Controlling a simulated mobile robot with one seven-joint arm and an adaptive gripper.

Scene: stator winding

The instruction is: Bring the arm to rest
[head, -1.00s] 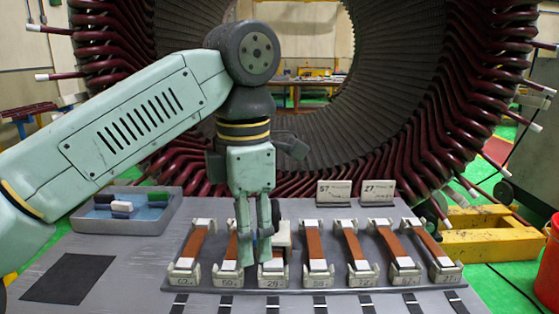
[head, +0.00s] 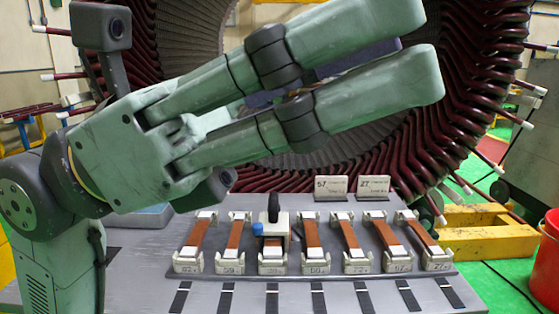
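My gripper (head: 425,50) is large in the head view, close to the camera, with its two long green fingers pointing right and slightly up. The fingers are apart. A dark bluish surface shows along the upper finger's inner side; I see no separate object held. My wrist and folded arm fill the left side. Below the gripper and apart from it, a white clamp-like tool (head: 282,222) with a black handle and a blue knob sits over the third holder from the left.
A row of several holders with copper-brown strips (head: 317,240) lies on the grey table (head: 130,280). Two label cards (head: 331,188) stand behind. The stator (head: 475,90) fills the back. A yellow block (head: 490,235) and red bucket (head: 552,255) stand right.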

